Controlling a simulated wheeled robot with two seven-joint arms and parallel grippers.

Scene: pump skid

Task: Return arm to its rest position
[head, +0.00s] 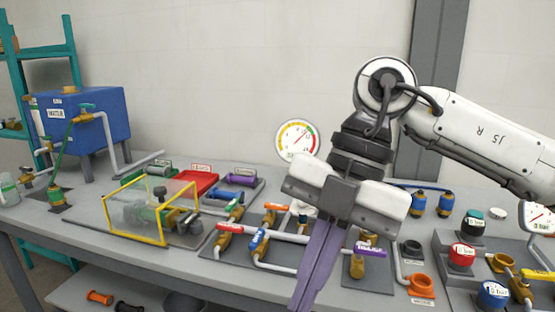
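My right arm comes in from the right, its white forearm bent at a round joint high up. My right gripper (303,300) hangs down over the pump skid bench, with its long purple-grey fingers together and nothing visible between them. The finger tips run down to the bottom edge of the view. The gripper hides part of the pipes and valves behind it. My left gripper is not in view.
The grey bench (90,215) carries a blue water tank (105,125), a yellow-framed clear guard (150,215), a pressure gauge (296,138) and pipes with a red-handled valve (231,228). Several coloured caps, including a red one (462,254), stand at right. The wall above is clear.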

